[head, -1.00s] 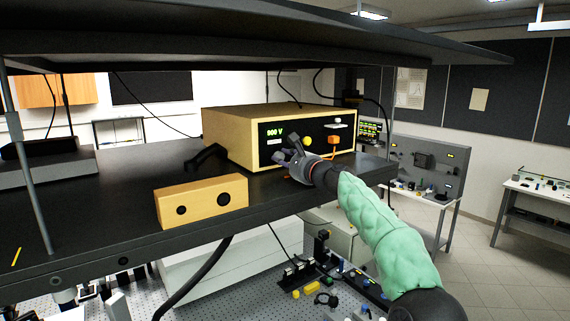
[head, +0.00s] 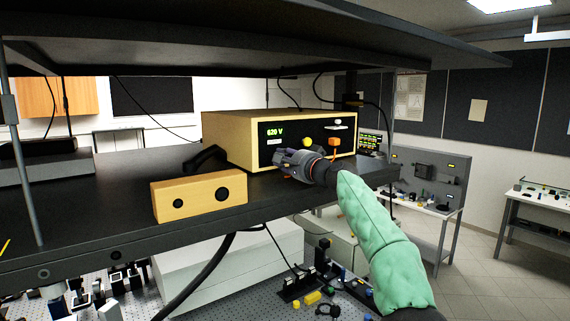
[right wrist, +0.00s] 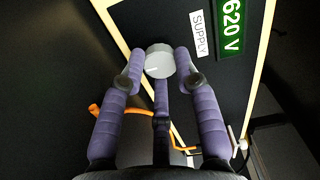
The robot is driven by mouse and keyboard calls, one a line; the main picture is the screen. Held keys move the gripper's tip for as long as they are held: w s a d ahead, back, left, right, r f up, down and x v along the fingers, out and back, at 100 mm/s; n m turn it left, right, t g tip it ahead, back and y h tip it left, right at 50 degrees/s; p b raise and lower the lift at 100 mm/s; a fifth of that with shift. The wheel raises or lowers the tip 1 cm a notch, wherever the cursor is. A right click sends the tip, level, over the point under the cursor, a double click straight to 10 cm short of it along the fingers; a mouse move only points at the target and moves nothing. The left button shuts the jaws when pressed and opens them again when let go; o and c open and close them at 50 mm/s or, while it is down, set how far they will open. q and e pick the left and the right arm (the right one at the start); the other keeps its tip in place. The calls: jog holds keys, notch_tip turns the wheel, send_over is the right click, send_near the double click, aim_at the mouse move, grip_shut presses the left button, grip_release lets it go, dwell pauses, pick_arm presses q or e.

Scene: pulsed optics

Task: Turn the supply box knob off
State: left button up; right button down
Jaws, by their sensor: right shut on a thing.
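The supply box (head: 228,138) is a tan case with a black front panel and stands on a dark shelf. Its green display (head: 274,132) reads 620 V, and the right wrist view shows the same reading (right wrist: 231,27) beside a SUPPLY label (right wrist: 198,34). The round light-grey knob (right wrist: 159,62) with a white mark sits below the label. My right gripper (head: 282,158) reaches the panel from the right, its purple fingers (right wrist: 160,66) shut on the knob from both sides. In the head view the gripper hides the knob. My left gripper is not in view.
A yellow button (head: 307,143) and an orange plug (head: 334,142) are on the panel close to my right gripper. An orange cable (right wrist: 140,111) runs below the fingers. A small tan box (head: 199,196) with two dark holes lies at the shelf's front edge. An upper shelf (head: 230,45) hangs overhead.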

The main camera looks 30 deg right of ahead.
jog(key=shift+w+a+f+n, duration=0.1)
jog(key=shift+a+f+n, duration=0.1)
jog(key=shift+n, duration=0.2)
jog(key=c, duration=0.9)
grip_release()
jog(key=shift+r, duration=0.1)
jog(key=shift+d, duration=0.1)
jog(key=shift+s, duration=0.35)
jog(key=s, duration=1.1)
jog(key=shift+s+d, duration=0.15)
jog(key=shift+d, duration=0.2)
